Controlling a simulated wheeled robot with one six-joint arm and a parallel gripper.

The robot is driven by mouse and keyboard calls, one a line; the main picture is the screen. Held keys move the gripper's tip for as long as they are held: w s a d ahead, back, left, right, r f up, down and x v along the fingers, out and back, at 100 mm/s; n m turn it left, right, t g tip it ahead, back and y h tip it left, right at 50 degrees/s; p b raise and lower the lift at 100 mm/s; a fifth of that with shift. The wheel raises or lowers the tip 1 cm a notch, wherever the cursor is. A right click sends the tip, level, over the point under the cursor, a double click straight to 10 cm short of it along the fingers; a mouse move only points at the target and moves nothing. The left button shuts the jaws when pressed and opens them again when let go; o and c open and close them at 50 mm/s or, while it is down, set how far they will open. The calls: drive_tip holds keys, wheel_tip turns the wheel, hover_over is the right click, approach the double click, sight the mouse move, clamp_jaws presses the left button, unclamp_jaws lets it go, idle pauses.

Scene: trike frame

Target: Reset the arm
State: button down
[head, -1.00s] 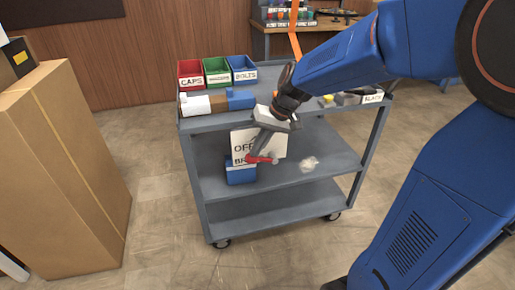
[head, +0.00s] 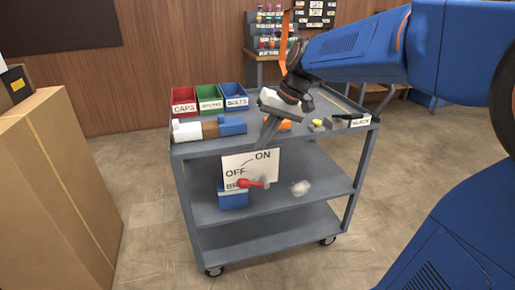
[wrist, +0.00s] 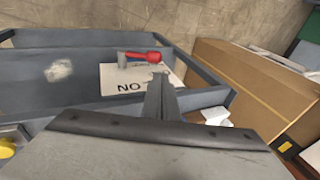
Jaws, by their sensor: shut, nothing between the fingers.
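My blue arm reaches in from the right in the head view. My gripper (head: 266,143) hangs from it over the front of the grey cart (head: 255,215), pointing down. Its fingers are together with nothing between them; they also show in the wrist view (wrist: 161,92). Below the fingertips is a white ON/OFF sign (head: 250,166) with a red-handled lever (head: 252,183) in front of it. In the wrist view the red handle (wrist: 143,56) lies beyond the fingers, apart from them. A blue box (head: 233,199) sits under the sign, its label partly covered.
Red (head: 184,101), green (head: 210,98) and blue (head: 235,97) bins stand on the cart's top, with a white, brown and blue part (head: 209,128) before them. Cardboard boxes (head: 62,180) stand at left.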

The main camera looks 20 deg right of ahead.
drive_tip(key=s+d+f+t+h, duration=0.1)
drive_tip(key=s+d+f, duration=0.1)
drive_tip(key=s, duration=0.6)
drive_tip(key=s+d+f+t+h, duration=0.1)
drive_tip(key=s+d+f+h, duration=0.1)
drive_tip(key=s, duration=0.6)
drive_tip(key=s+d+f+t+h, duration=0.1)
drive_tip(key=s+d+f, duration=0.3)
drive_tip(key=s, duration=0.4)
drive_tip(key=shift+d+f+h, duration=0.15)
drive_tip(key=shift+f+h, duration=0.15)
drive_tip(key=shift+f, duration=0.35)
drive_tip(key=shift+d, duration=0.1)
